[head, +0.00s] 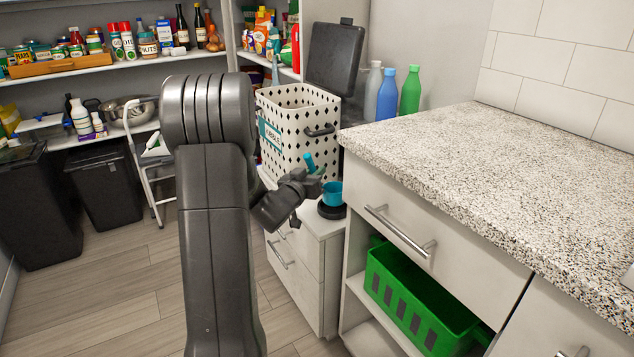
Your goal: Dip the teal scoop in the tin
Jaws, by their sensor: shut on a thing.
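The teal scoop has its handle end (309,161) sticking up above my gripper (313,180) and its cup (332,193) below and to the right. My gripper is shut on the scoop's handle; the fingertips are small and partly hidden. The tin (290,135) is a white box with black diamonds and a teal label, standing on the low white cabinet behind my gripper. Its dark lid (337,58) is swung up at the back. The scoop is outside the tin, in front of its right side. The tin's inside and contents cannot be seen.
A round black base (331,210) sits just under the scoop's cup; whether they touch is unclear. A taller speckled counter (490,165) stands close on the right, with bottles (387,95) behind. A green basket (415,305) sits below.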

